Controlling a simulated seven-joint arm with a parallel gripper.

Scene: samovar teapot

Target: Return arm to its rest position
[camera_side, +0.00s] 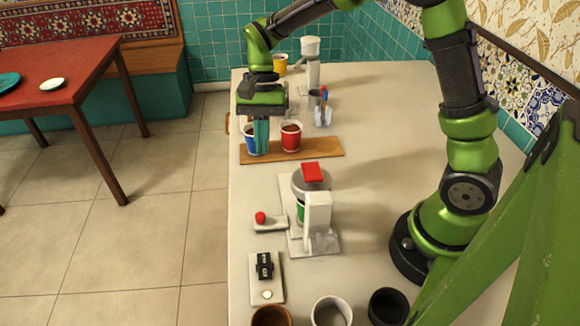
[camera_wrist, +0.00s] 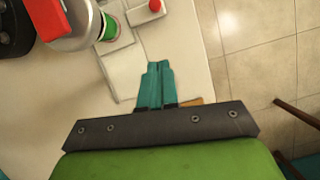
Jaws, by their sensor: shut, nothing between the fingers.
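My gripper (camera_side: 261,147) has teal fingers pointing down, close together and empty. In the side view it hangs over the left part of the wooden board and overlaps a blue cup (camera_side: 249,142); whether it touches the cup I cannot tell. A red cup (camera_side: 291,141) with dark contents stands just to its right. In the wrist view the closed fingers (camera_wrist: 158,68) appear against the pale counter, with no cup between them. My arm reaches out from its base at the right of the side view.
The wooden board (camera_side: 318,148) lies across the counter. Nearer stands a machine with a red lid (camera_side: 313,172) and a green cup (camera_wrist: 111,27) in it, beside a red button (camera_side: 260,217).

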